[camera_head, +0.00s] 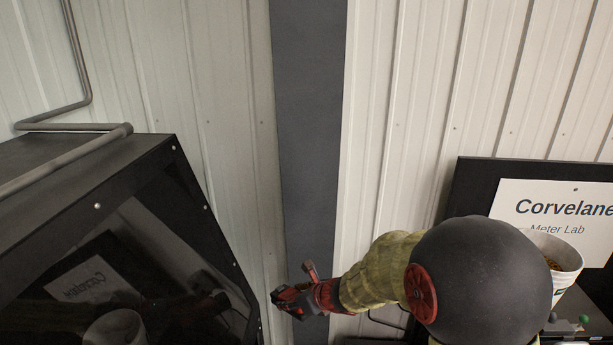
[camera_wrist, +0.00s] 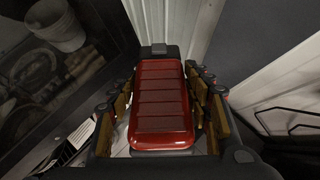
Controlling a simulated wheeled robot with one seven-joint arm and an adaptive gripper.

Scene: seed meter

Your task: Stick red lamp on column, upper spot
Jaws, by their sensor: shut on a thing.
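The red lamp (camera_wrist: 160,105) is a ribbed red block with a dark end, held between the pads of my gripper (camera_wrist: 162,108) in the wrist view. My gripper is shut on it, with finger pads touching both long sides. In the head view my gripper (camera_head: 292,300) is low in the picture, in front of the lower part of the dark grey column (camera_head: 308,120). The lamp is too small and mixed with the red gripper parts to tell apart there. The column also shows at the top right of the wrist view (camera_wrist: 260,35). I see no lamp on the column's visible face.
A black cabinet with a glossy slanted front (camera_head: 130,235) stands to the left, close to my gripper. A grey pipe (camera_head: 75,126) runs over it. On the right are a white sign (camera_head: 560,215) and a white bucket (camera_head: 560,258). The upper column front is clear.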

